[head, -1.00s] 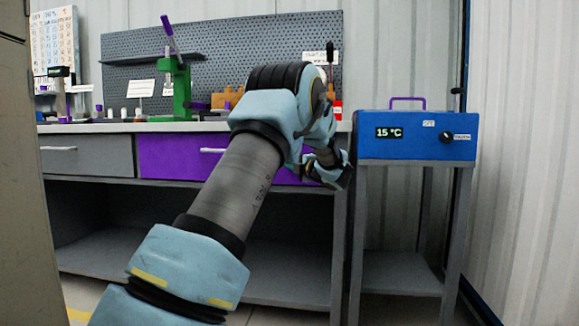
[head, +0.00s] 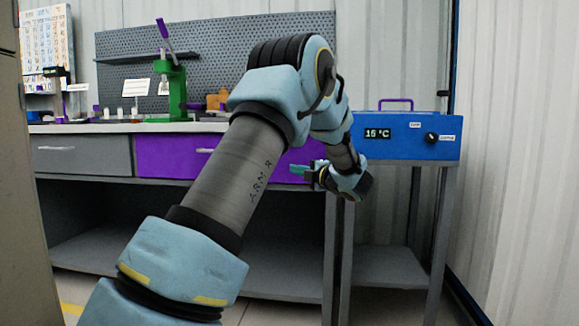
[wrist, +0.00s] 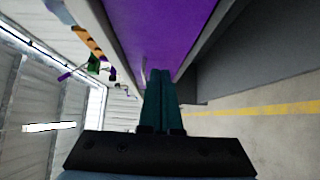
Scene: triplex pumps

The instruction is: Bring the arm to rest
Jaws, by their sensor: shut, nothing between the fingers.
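My arm reaches up from the bottom of the head view and bends down at the elbow. My gripper (head: 299,170) hangs beside the right end of the workbench, in front of the purple drawer (head: 165,156), with its teal fingers pointing left. In the wrist view my gripper (wrist: 161,90) shows two teal fingers side by side, touching, with nothing between them. The purple drawer front (wrist: 165,30) lies beyond the fingertips. I cannot tell the exact distance between fingers and drawer.
The bench top (head: 120,128) carries a green press (head: 177,90) and small items. A grey drawer (head: 82,155) is at left. Floor shows free in the wrist view (wrist: 270,135).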

